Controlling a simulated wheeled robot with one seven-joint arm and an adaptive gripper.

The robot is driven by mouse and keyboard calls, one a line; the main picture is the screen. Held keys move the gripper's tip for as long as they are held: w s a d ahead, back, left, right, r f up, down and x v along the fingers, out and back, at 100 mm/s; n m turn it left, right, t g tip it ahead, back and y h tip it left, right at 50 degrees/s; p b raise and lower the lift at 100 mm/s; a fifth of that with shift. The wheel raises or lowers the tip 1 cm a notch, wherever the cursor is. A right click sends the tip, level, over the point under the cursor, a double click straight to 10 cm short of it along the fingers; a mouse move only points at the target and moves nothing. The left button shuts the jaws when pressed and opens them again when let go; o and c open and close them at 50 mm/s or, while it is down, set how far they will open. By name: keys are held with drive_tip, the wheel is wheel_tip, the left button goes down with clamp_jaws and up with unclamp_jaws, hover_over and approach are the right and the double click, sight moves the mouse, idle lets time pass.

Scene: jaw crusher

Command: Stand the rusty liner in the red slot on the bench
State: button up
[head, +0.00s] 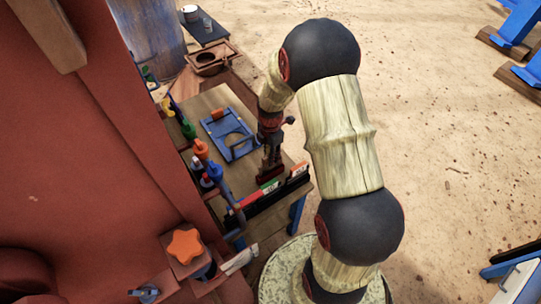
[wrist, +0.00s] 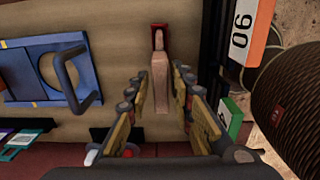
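My gripper (wrist: 160,76) is open in the wrist view, its padded fingers apart on both sides of a long reddish-brown piece, which looks like the rusty liner (wrist: 161,84). Bench surface shows between each finger and the piece. In the head view my gripper (head: 271,160) points down over the right part of the bench (head: 214,101). A dark rack (head: 262,204) along the bench's near edge has coloured labels, with a red one (head: 247,199) left of the green one (head: 269,187). The red slot's inside cannot be made out.
A blue frame with a handle (wrist: 45,72) lies left of my gripper. An orange label (wrist: 247,35) and a green label (wrist: 232,118) stand close on the right. Coloured tools (head: 203,160) line the bench's left side, beside a large red machine wall (head: 90,150).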

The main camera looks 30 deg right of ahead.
drive_tip(key=shift+o, duration=1.1)
drive_tip(key=shift+s+f, duration=0.1)
wheel_tip(320, 180, up, 12)
idle(0.4)
drive_tip(key=s+a+r+m+t, duration=0.2)
drive_tip(key=s+a+r+m, duration=0.5)
drive_tip(key=s+r+m, duration=0.2)
drive_tip(key=s+a+r+m+t, duration=0.3)
drive_tip(key=s+a+r+m, duration=0.4)
drive_tip(key=r, duration=0.7)
drive_tip(key=s+m, duration=0.2)
drive_tip(key=s, duration=0.1)
drive_tip(key=shift+s+a+t, duration=0.2)
drive_tip(key=shift+s+t, duration=0.1)
drive_tip(key=shift+s, duration=0.1)
